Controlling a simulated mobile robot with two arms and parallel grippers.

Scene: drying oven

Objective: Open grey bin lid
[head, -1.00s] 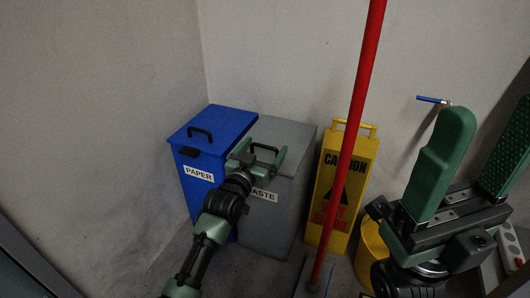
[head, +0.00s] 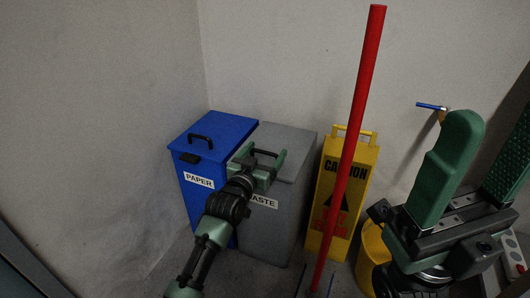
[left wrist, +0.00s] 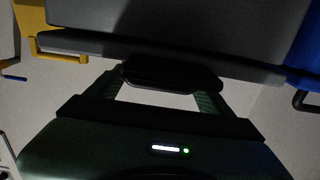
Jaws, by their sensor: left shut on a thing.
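The grey bin (head: 284,215), marked as waste, stands against the wall. Its grey lid (head: 295,142) looks down in the head view. My left gripper (head: 261,158) is at the lid's front part, shut on the black lid handle (head: 266,153). In the left wrist view the black handle (left wrist: 172,74) lies between the two green fingers of the left gripper (left wrist: 160,92), below the dark grey lid (left wrist: 190,28). My arm hides part of the bin's front and label. My right gripper (head: 478,165) is large in the right foreground, fingers wide apart and empty.
A blue paper bin (head: 215,135) stands close on the left of the grey bin. A yellow caution sign (head: 325,190) stands on its right, with a red pole (head: 362,90) in front. A yellow bucket (head: 370,255) is farther right. Walls close off the back and left.

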